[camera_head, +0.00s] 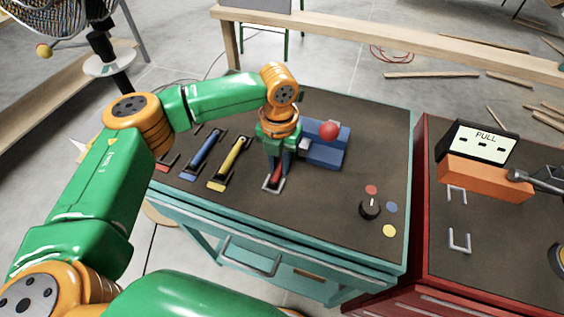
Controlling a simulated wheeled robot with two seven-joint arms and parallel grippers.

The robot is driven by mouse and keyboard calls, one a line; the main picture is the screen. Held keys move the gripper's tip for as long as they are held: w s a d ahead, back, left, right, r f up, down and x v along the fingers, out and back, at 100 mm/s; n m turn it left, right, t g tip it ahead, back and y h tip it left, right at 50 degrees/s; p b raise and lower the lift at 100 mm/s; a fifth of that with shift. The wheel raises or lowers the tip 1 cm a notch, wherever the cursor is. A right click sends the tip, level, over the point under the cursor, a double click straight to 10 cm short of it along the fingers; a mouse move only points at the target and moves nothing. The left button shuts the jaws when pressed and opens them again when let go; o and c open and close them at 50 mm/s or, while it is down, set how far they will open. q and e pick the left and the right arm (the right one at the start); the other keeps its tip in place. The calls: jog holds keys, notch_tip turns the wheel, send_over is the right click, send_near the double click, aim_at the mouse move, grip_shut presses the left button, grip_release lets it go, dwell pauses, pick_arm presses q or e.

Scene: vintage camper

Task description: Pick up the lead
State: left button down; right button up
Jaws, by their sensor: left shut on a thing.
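My left gripper (276,172) points down over the teal workbench and is shut on a narrow red bar-like piece (277,175) with a pale end frame. The gripper hides much of this piece, and I cannot tell whether it is lifted off the bench top. Similar pieces lie to its left: a yellow one (230,162), a blue one (206,153) and a red one partly behind my arm. I cannot tell for certain which thing is the lead. My right gripper is not in view.
The teal workbench (330,240) has a blue block with a red ball (328,130) just right of my gripper. A black knob (369,208) and coloured buttons are near its right edge. A red cabinet with an orange "PULL" box (486,179) stands at right.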

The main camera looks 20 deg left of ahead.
pick_arm(q)
jog(key=shift+w, duration=0.1)
jog(key=shift+r, duration=0.35)
jog(key=s+d+r+b, duration=0.2)
jog(key=s+d+r, duration=0.3)
jog(key=s+r, duration=0.7)
jog(key=shift+s+r+b, duration=0.15)
jog(key=shift+s+b, duration=0.15)
jog(key=shift+s, duration=0.3)
